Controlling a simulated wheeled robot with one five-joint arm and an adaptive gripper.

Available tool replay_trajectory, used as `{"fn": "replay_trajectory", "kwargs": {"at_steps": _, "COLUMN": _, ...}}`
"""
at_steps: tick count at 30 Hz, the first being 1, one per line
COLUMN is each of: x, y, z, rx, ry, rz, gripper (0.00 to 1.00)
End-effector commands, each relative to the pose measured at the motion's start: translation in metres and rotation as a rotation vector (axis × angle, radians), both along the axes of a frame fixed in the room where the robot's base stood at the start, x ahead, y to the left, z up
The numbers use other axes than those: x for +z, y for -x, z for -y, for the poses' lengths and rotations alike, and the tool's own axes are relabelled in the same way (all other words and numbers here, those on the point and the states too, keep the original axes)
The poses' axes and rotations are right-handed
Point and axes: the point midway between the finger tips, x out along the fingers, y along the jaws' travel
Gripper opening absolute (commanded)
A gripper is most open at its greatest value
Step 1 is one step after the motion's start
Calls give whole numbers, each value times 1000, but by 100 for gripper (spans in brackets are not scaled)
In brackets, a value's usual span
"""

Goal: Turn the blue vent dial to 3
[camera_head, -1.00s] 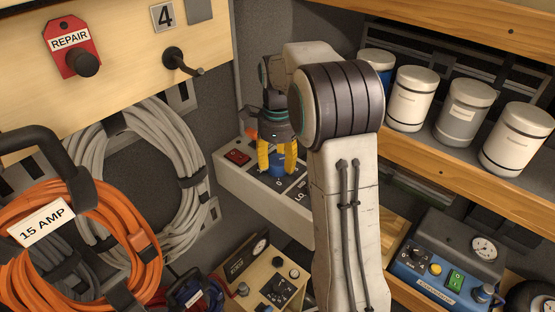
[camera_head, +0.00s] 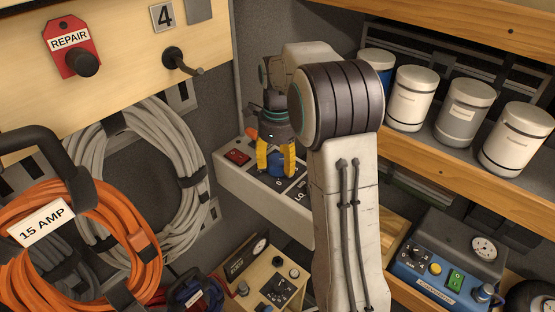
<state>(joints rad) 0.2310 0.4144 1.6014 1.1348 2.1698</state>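The blue vent dial (camera_head: 276,163) sits on top of a pale grey box against the back wall, left of my arm. My gripper (camera_head: 276,170) points down over it, with one yellow finger at the dial's left and the other at its right. The fingers are apart with the dial between them; whether both press on it is too small to tell. The dial's pointer and most of its scale are hidden. A "0" mark shows just below it, and "LO" lettering shows farther right on the box (camera_head: 240,182).
A red switch (camera_head: 237,157) is left of the dial. Grey and orange cord coils (camera_head: 75,240) hang at left. White canisters (camera_head: 412,98) stand on the right shelf. A blue instrument with a gauge (camera_head: 440,265) is at lower right. My arm fills the centre.

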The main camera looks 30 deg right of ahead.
Motion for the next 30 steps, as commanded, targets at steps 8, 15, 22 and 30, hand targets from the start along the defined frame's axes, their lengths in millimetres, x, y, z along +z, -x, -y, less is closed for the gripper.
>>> {"fn": "replay_trajectory", "kwargs": {"at_steps": 8, "x": 1, "y": -1, "z": 0, "rx": 1, "ry": 2, "rz": 6, "gripper": 76}}
{"fn": "replay_trajectory", "kwargs": {"at_steps": 15, "x": 3, "y": -2, "z": 0, "rx": 1, "ry": 2, "rz": 8, "gripper": 76}}
{"fn": "replay_trajectory", "kwargs": {"at_steps": 22, "x": 24, "y": -3, "z": 0, "rx": 1, "ry": 3, "rz": 13, "gripper": 76}}
{"fn": "replay_trajectory", "kwargs": {"at_steps": 30, "x": 71, "y": -3, "z": 1, "rx": 1, "ry": 3, "rz": 12, "gripper": 76}}
